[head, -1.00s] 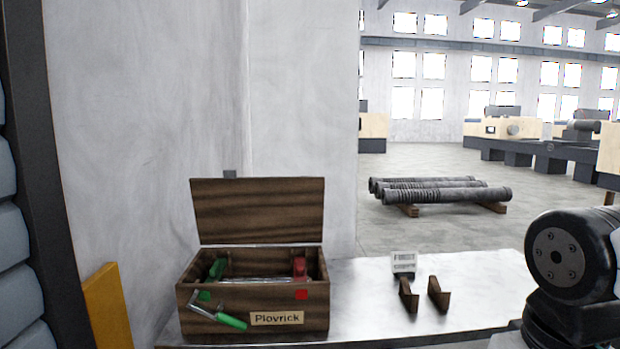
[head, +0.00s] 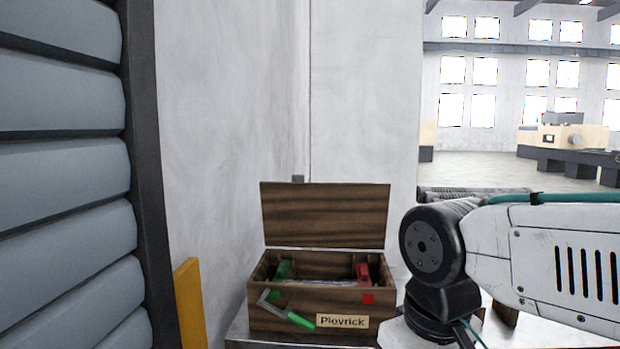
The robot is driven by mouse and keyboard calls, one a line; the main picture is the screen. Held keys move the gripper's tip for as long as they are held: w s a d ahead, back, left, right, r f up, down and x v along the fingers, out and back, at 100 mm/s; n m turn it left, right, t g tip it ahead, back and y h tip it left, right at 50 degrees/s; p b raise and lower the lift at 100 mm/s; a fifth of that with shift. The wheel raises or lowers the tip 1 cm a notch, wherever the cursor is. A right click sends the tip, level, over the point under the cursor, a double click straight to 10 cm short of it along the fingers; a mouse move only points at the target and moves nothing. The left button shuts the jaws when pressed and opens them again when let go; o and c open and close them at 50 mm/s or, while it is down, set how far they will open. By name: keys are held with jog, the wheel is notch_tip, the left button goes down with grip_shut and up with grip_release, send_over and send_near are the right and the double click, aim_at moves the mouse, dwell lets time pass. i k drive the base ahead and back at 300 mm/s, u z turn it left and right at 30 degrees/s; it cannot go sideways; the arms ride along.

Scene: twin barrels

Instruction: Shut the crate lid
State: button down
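The wooden crate (head: 262,323) stands on the metal table, with a "Plovrick" label on its front. Its lid (head: 325,217) is open and stands upright along the back edge. Inside are a green item (head: 283,269) at the left and a red item (head: 362,273) at the right; the rest of the contents is hard to make out. A green-handled tool (head: 291,316) shows against the crate's front. My arm reaches in from the right, its dark joint beside the crate. My gripper is outside the view.
A yellow board (head: 190,305) and a grey slatted panel (head: 65,160) are at the left. Dark barrels (head: 470,192) lie on the floor behind. My arm hides most of the table right of the crate.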

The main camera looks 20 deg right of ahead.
aim_at(297, 213)
jog(key=u, duration=0.25)
jog(key=i, duration=0.7)
jog(key=z, duration=0.6)
jog(key=i, duration=0.55)
jog(key=z, duration=0.55)
